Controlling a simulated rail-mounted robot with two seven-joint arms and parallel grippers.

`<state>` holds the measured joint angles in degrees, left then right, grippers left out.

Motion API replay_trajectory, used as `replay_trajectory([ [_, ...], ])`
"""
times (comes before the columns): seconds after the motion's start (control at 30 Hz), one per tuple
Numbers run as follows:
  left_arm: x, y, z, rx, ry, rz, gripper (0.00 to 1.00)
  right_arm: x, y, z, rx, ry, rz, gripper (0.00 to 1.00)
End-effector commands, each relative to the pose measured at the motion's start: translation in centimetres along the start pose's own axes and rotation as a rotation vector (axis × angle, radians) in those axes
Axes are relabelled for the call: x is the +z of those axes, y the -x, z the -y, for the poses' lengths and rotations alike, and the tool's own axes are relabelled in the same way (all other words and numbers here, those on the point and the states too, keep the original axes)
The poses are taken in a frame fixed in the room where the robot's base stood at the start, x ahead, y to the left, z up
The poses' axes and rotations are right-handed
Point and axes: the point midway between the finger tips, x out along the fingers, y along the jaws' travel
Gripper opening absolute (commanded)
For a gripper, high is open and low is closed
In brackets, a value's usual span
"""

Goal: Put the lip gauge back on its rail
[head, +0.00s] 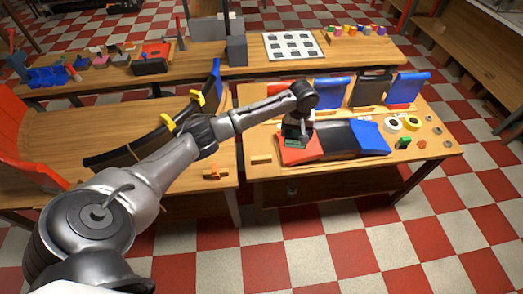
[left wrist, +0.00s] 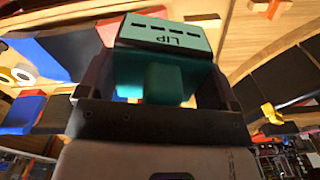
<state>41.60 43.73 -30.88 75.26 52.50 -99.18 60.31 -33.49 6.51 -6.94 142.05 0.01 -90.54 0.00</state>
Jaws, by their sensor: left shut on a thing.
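The lip gauge (left wrist: 163,65) is a teal block with "LIP" and a row of dark dashes on its face. It sits between the two dark fingers of my left gripper (left wrist: 158,88), which is shut on it. In the head view my left gripper (head: 298,134) is low over the red end of a red, black and blue panel row on the right table, and the gauge is mostly hidden there. I cannot tell whether the gauge touches anything below. I cannot make out its rail for sure in either view. My right gripper is not in view.
Blue and black panels (head: 370,88) stand along the back of the right table (head: 425,150). Tape rolls (head: 393,125) and small parts lie at its right. A curved black strip with yellow clamps (head: 167,122) is on the left table. A gap separates the tables.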

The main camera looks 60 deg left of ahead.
Motion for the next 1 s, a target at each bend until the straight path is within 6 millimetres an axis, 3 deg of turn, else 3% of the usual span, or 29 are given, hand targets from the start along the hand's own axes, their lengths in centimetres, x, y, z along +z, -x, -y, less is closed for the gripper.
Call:
replay_trajectory([
  [0.03,-1.1,-3.1,1.6,-0.004,0.045,0.005,0.58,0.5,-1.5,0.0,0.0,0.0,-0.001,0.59],
  [0.1,-2.4,-5.7,3.6,-0.003,0.096,0.004,0.58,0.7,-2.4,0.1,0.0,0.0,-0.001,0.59],
  [0.2,-3.7,-9.0,6.3,-0.003,0.159,0.004,0.58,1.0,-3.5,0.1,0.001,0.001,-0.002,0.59],
  [0.4,-5.2,-13.7,10.6,-0.001,0.245,0.002,0.58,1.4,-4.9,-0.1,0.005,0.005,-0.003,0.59],
  [0.63,-5.7,-15.9,13.0,0.0,0.287,0.0,0.58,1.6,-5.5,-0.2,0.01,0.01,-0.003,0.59],
  [1.0,-5.8,-16.1,13.3,0.002,0.293,-0.001,0.58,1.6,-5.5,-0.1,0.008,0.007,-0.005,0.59],
])
